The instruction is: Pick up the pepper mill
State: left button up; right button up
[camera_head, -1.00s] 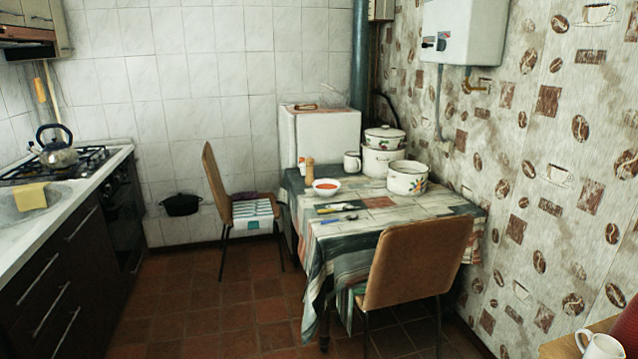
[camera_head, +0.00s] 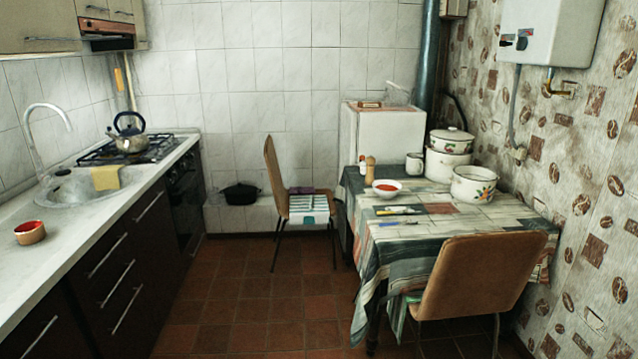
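The pepper mill (camera_head: 370,169) is a small, upright, light wooden cylinder. It stands on the far left part of the table, behind a white bowl with red contents (camera_head: 387,189). A smaller pale item (camera_head: 362,164) stands close at its left. Neither of my grippers shows in the head view, so I cannot see whether they are open or shut.
The table (camera_head: 410,226) also bears a white mug (camera_head: 414,163), enamel pots (camera_head: 473,184) and flat utensils. One chair (camera_head: 484,275) blocks its front right; another chair (camera_head: 276,185) stands at its left. A counter (camera_head: 75,230) runs along the left. The tiled floor (camera_head: 258,308) between is clear.

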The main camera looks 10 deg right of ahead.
aim_at(370, 177)
jog(key=i+u, duration=0.4)
jog(key=i, duration=1.55)
